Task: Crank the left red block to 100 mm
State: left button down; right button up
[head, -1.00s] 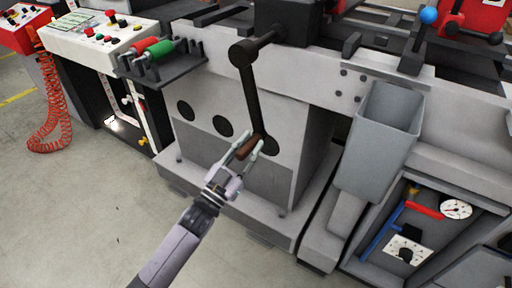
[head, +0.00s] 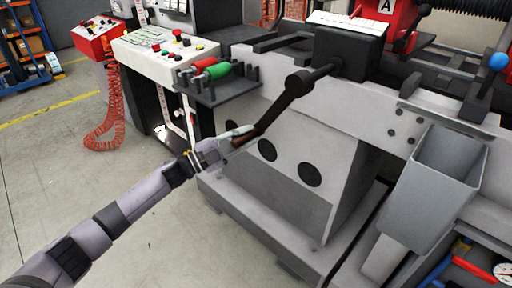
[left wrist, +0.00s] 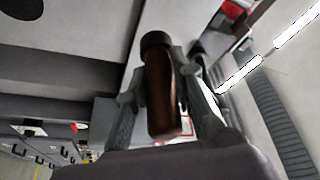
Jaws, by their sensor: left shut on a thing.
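The crank (head: 290,94) is a black arm on a shaft at the front of the machine, pointing down and to the left in the head view. Its brown handle (head: 246,136) is at the lower end. My left gripper (head: 240,137) is shut on this handle. In the left wrist view the handle (left wrist: 166,95) lies between the two fingers, with its black end at the top. A red block marked A (head: 385,10) shows at the top edge of the head view, partly cut off. My right gripper is not in view.
A dark rack with a red and a green handled tool (head: 212,70) stands left of the crank. A grey bin (head: 432,180) hangs on the machine front at the right. A control panel (head: 160,47) is behind at left. Open floor lies at lower left.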

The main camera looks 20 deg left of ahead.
pick_arm(q)
jog(key=shift+w+a+r+m, duration=0.25)
jog(key=shift+a+r+m, duration=0.05)
jog(key=shift+a+r, duration=0.2)
jog(key=shift+w+a+r+m, duration=0.2)
jog(key=shift+a+r+m, duration=0.15)
jog(key=shift+a, duration=0.1)
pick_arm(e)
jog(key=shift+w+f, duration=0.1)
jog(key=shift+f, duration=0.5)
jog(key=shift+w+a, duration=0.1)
pick_arm(q)
jog(key=c, duration=1.4)
grip_release()
jog(key=shift+f+g, duration=0.1)
jog(key=shift+g, duration=0.2)
jog(key=shift+o, duration=0.2)
jog(key=shift+d, duration=0.1)
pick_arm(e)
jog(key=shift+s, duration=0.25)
pick_arm(q)
jog(key=shift+s, duration=0.15)
jog(key=v, duration=1.2)
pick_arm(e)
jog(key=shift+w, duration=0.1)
pick_arm(q)
jog(key=shift+f, duration=0.1)
